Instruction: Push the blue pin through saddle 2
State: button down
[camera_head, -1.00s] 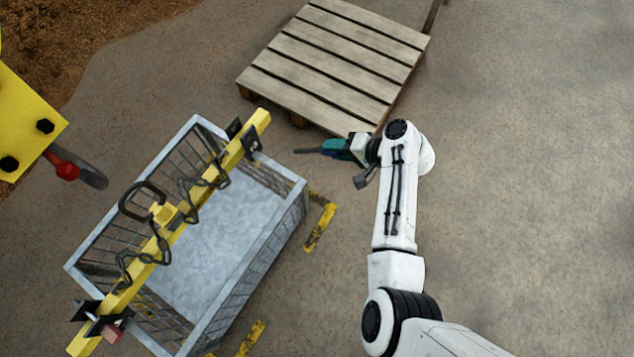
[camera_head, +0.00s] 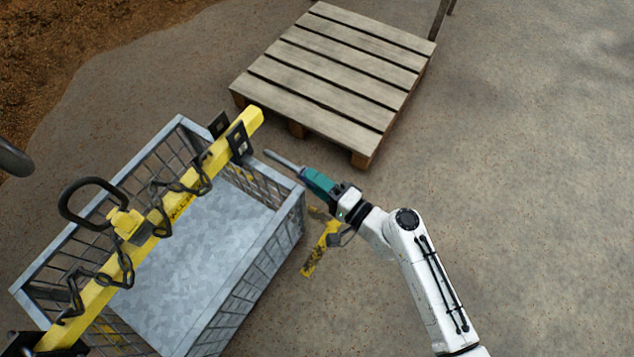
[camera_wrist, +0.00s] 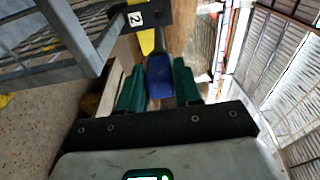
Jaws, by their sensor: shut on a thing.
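My gripper (camera_head: 312,178) is shut on the blue pin, which shows as a blue block (camera_wrist: 160,78) between the green fingers in the wrist view. In the head view, the pin's dark grey shaft (camera_head: 282,159) sticks out up and left from the fingers. Saddle 2 (camera_head: 239,142) is a pair of black plates near the far end of the yellow beam (camera_head: 190,183). Its number 2 plate (camera_wrist: 148,16) shows in the wrist view. The shaft tip lies a little right of the saddle in the picture, apparently apart from it.
The beam lies across a grey mesh crate (camera_head: 287,220), with a dark chain (camera_head: 157,205) and a lifting ring (camera_head: 85,183). A wooden pallet (camera_head: 335,75) stands behind. The ground on the right is open.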

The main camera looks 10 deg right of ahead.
aim_at(281, 162)
jog(key=shift+w+a+r, duration=0.1)
jog(key=shift+a, duration=0.05)
jog(key=shift+s+a+b+x, duration=0.15)
jog(key=shift+x, duration=1.4)
jog(key=shift+s+a+b+x, duration=0.1)
jog(key=shift+s+a+x, duration=0.05)
jog(key=shift+x, duration=1.45)
jog(key=shift+s+a+b+x, duration=0.1)
jog(key=shift+a+b+x, duration=0.05)
jog(key=shift+x, duration=1.4)
jog(key=b+x, duration=0.3)
jog(key=x, duration=0.5)
jog(key=shift+s+a+b, duration=0.3)
jog(key=shift+w+a, duration=0.2)
jog(key=shift+a, duration=0.05)
dwell(0.3)
jog(key=c, duration=0.7)
grip_release()
jog(key=shift+s+d, duration=0.1)
jog(key=p+v, duration=0.2)
jog(key=v, duration=0.8)
jog(key=shift+s+d+p, duration=0.15)
jog(key=shift+s+p, duration=0.05)
jog(key=shift+p, duration=0.1)
